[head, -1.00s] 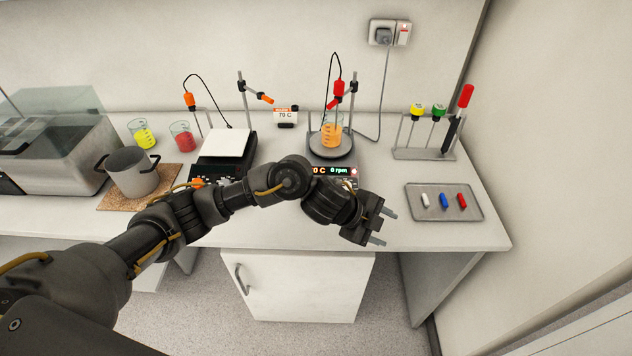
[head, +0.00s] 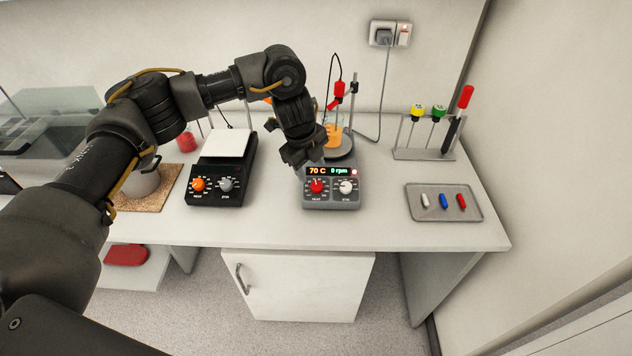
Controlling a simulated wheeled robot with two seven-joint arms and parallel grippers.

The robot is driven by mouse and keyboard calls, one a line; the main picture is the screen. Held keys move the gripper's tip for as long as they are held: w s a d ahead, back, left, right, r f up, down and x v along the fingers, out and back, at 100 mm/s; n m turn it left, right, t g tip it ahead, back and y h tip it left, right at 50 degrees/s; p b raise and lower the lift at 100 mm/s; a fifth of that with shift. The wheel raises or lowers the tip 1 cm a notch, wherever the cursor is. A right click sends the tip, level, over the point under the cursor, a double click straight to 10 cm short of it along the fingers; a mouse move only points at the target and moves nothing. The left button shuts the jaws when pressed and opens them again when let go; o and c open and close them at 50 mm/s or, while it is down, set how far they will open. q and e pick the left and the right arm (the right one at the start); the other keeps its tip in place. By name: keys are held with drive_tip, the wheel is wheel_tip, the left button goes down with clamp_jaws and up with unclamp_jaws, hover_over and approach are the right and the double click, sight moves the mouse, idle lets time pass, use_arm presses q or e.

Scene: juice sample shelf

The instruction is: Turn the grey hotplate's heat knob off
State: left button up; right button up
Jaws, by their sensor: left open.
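The grey hotplate (head: 331,203) stands on the bench right of centre, with a display (head: 328,170) reading 70 C and 0 rpm. Its red heat knob (head: 317,187) is at the front left, beside a white stir knob (head: 346,187). A beaker of orange liquid (head: 334,134) stands on its plate, partly hidden by my arm. My left gripper (head: 304,160) is open and empty, pointing down above the hotplate's left side, behind and above the red knob. My right gripper is out of view.
A black hotplate (head: 219,194) with an orange knob stands to the left. A grey tray (head: 443,213) with stir bars lies to the right, before a rack (head: 424,154). A lit wall switch (head: 404,34) is above. The bench front is clear.

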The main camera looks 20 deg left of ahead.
sight(317, 185)
use_arm(q)
drive_tip(key=x, duration=0.8)
drive_tip(key=shift+w+d+p, duration=0.1)
drive_tip(key=shift+p, duration=0.2)
drive_tip(key=c, duration=1)
